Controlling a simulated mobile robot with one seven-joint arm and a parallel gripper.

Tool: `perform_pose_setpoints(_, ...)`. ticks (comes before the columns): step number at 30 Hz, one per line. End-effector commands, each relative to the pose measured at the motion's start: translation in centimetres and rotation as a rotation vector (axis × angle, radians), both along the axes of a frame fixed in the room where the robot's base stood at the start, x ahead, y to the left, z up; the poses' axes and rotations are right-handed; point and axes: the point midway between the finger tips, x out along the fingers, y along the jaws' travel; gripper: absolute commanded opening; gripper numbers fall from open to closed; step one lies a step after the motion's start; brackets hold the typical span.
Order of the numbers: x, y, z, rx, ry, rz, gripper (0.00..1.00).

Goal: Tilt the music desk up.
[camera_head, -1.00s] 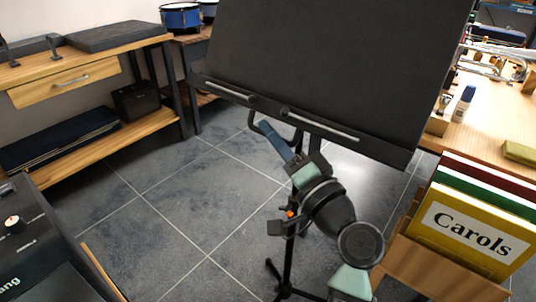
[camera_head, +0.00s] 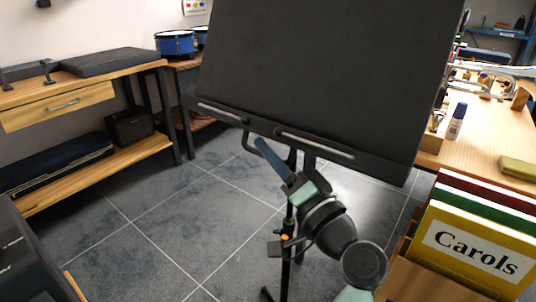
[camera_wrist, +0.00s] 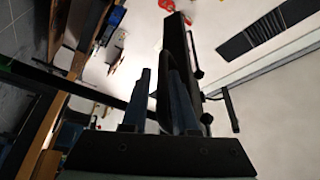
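The music desk (camera_head: 325,75) is a large black panel on a black stand, leaning back, with a ledge and two light metal strips along its lower edge. A dark loop handle (camera_head: 249,144) hangs below the ledge. My gripper (camera_head: 262,148) is under the ledge, with its blue fingers at the loop. In the wrist view, the two fingers (camera_wrist: 158,98) stand apart. The dark loop shows between them and across the right finger; contact cannot be told. The desk also shows nearly edge-on in the wrist view (camera_wrist: 177,45). The upper edge of the desk is cut off in the head view.
A wooden crate with a yellow "Carols" folder (camera_head: 470,252) and other folders stands at the right, near my arm. A wooden table (camera_head: 485,145) with brass instruments is behind it. A shelf bench (camera_head: 85,90) and blue drums (camera_head: 175,43) are at the left. The tiled floor between is clear.

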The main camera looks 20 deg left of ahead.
Motion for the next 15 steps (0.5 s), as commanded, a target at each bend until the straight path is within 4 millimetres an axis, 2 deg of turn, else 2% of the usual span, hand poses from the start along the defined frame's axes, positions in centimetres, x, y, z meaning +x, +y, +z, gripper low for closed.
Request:
perform_pose_setpoints(5,-0.2,0.0,0.0,0.0,0.001,0.003,0.27)
perform_pose_setpoints(8,-0.7,-0.7,-0.2,0.0,0.0,0.002,0.27)
perform_pose_setpoints(15,-3.6,-4.4,-1.2,0.0,0.002,-0.002,0.27)
